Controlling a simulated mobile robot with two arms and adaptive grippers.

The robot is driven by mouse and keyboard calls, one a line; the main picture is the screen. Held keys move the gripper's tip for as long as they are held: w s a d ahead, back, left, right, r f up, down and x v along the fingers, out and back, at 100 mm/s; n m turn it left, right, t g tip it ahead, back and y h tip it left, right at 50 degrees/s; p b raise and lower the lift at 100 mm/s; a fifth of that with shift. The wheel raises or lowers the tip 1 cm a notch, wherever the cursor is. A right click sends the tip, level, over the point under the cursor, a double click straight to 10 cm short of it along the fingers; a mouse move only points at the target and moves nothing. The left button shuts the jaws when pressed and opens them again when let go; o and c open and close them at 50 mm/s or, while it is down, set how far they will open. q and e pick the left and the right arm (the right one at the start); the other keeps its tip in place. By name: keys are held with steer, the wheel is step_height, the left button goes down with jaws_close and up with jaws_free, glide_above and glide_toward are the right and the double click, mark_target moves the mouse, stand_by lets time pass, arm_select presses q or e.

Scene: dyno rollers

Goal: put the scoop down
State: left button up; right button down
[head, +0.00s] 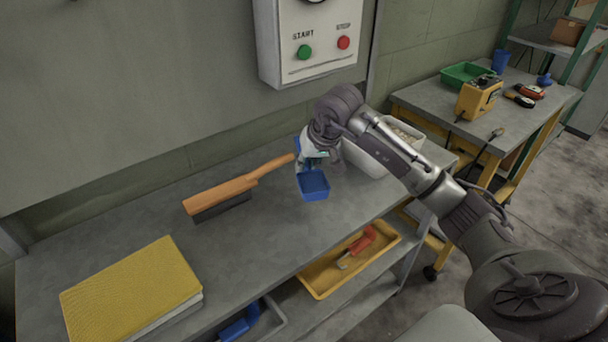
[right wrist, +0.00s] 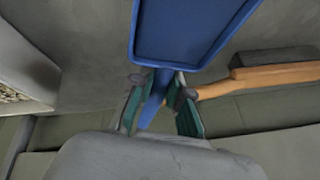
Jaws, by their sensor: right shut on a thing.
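The blue scoop (head: 313,185) is at the middle of the grey bench top in the head view. My right gripper (head: 312,160) is shut on its handle, just behind the pan. In the right wrist view the pan of the scoop (right wrist: 190,32) fills the top middle, and its handle runs down between the two green-padded fingers of the right gripper (right wrist: 160,100). I cannot tell whether the scoop touches the bench top. My left gripper is not in view.
A brush with an orange wooden handle (head: 238,189) lies left of the scoop. A white bin (head: 365,158) stands behind my right arm. A yellow book (head: 130,287) lies at front left. A yellow tray (head: 322,284) is on the shelf below. Bare bench (head: 270,235) lies in front.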

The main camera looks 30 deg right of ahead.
steer(key=shift+w+a+f, duration=0.1)
steer(key=shift+w+f, duration=0.1)
steer(key=shift+w, duration=0.05)
steer(key=shift+f, duration=0.35)
step_height(320, 180, down, 3)
steer(key=shift+r+p, duration=0.2)
steer(key=shift+p, duration=0.1)
steer(key=shift+f, duration=0.35)
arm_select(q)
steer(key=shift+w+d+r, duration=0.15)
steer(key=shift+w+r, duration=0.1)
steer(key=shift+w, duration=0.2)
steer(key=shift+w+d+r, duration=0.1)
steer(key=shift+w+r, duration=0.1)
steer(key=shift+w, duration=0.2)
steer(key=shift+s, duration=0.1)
arm_select(e)
steer(key=shift+f, duration=0.1)
steer(key=c, duration=1.1)
jaws_free()
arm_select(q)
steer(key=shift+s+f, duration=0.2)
